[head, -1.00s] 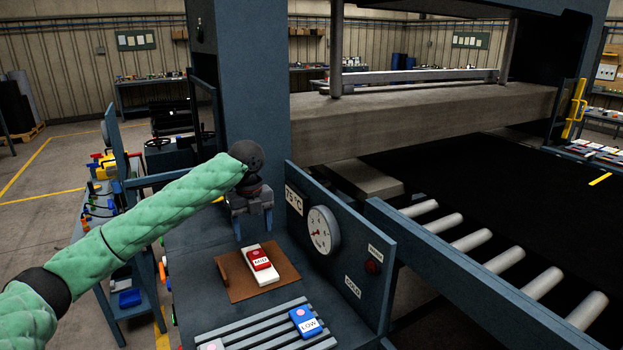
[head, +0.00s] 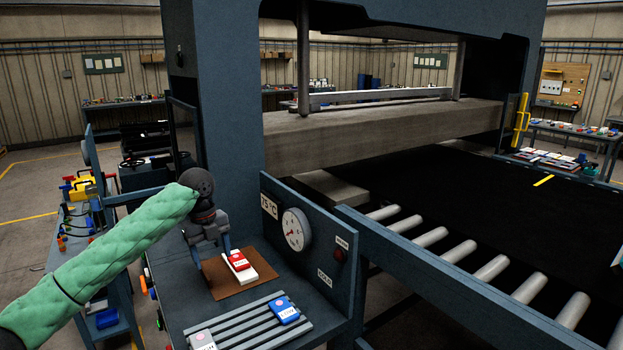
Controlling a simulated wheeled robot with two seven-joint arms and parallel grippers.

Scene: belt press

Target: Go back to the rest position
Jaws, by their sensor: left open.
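My left gripper (head: 211,246) comes in from the left on its green-sleeved arm. It points down with its fingers apart, nothing between them, over the left back part of the brown mat (head: 222,287). A red block (head: 238,261) lies on a white block (head: 247,277) on that mat, just right of the gripper. Whether a finger touches the mat is unclear. My right gripper is out of view.
A panel with a gauge (head: 296,230) stands right of the mat. A slatted rack (head: 248,321) in front holds a blue block (head: 284,310) and a grey block (head: 203,340). Rollers (head: 491,269) and the dark belt (head: 480,205) lie to the right.

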